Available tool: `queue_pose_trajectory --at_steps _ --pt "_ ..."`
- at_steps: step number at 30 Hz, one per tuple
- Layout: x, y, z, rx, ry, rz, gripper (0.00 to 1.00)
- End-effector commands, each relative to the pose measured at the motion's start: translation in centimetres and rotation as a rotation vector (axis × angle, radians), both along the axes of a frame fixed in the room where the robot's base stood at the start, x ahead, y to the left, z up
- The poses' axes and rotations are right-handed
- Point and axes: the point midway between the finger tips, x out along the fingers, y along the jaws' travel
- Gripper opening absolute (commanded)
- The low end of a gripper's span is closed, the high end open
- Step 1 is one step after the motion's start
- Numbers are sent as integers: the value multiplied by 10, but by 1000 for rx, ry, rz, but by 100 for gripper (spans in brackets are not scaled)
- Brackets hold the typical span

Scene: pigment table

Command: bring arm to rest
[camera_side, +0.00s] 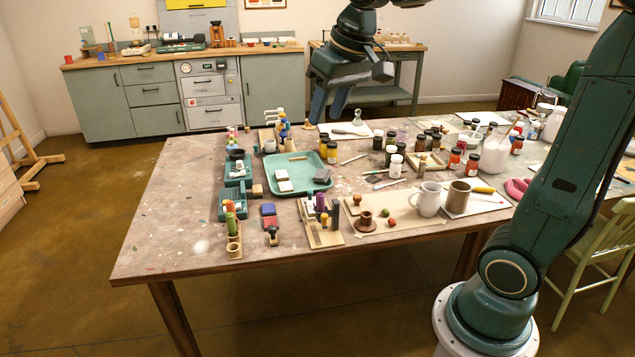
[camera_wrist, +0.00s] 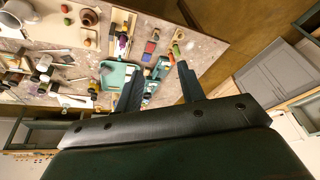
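My gripper (camera_side: 328,106) is high in the side view, over the far part of the paint-marked work table (camera_side: 180,215), with its fingers pointing down. In the wrist view, the two dark fingers of my gripper (camera_wrist: 158,82) stand well apart. Nothing is held between them. The teal tray (camera_side: 300,172) and small teal boxes on the table show beyond the fingers in the wrist view. My gripper looks clear of the things on the table, though its exact height is hard to tell.
Several jars (camera_side: 396,165), a white mug (camera_side: 429,198), a brown mug (camera_side: 457,197), wooden stamp holders (camera_side: 321,236) and a teal box (camera_side: 231,203) crowd the table. Its front left corner is bare. A cabinet (camera_side: 145,92) and a side bench (camera_side: 400,96) stand behind.

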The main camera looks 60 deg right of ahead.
Motion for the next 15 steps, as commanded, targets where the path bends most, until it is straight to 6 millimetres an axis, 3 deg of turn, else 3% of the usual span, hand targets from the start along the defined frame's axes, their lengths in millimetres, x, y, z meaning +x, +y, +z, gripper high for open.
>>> queue_pose_trajectory --at_steps 8,15 --pt "-65 27 -8 -26 -55 70 39" --pt "-117 41 -28 -48 -100 127 39"
